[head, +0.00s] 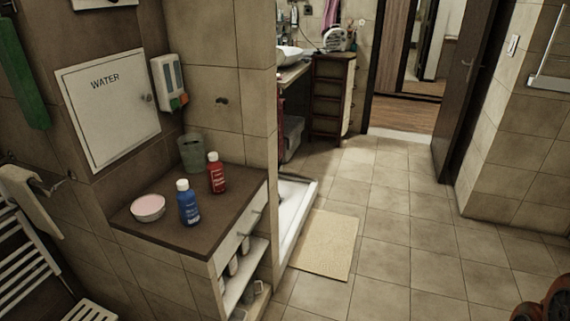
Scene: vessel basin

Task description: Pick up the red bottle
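The red bottle (216,174) stands upright on the brown top of a low cabinet (235,206). It has a white cap and a small pale label. A blue bottle (188,204) with a white cap stands upright to its left and nearer to me, apart from it. A grey-green cup (192,154) stands just behind and to the left of the red bottle. My gripper is not in view.
A white bowl with pink contents (148,208) sits at the cabinet top's left. A soap dispenser (168,84) hangs on the wall above. A beige mat (325,245) lies on the tiled floor right of the cabinet. The floor (400,220) ahead is open toward a doorway.

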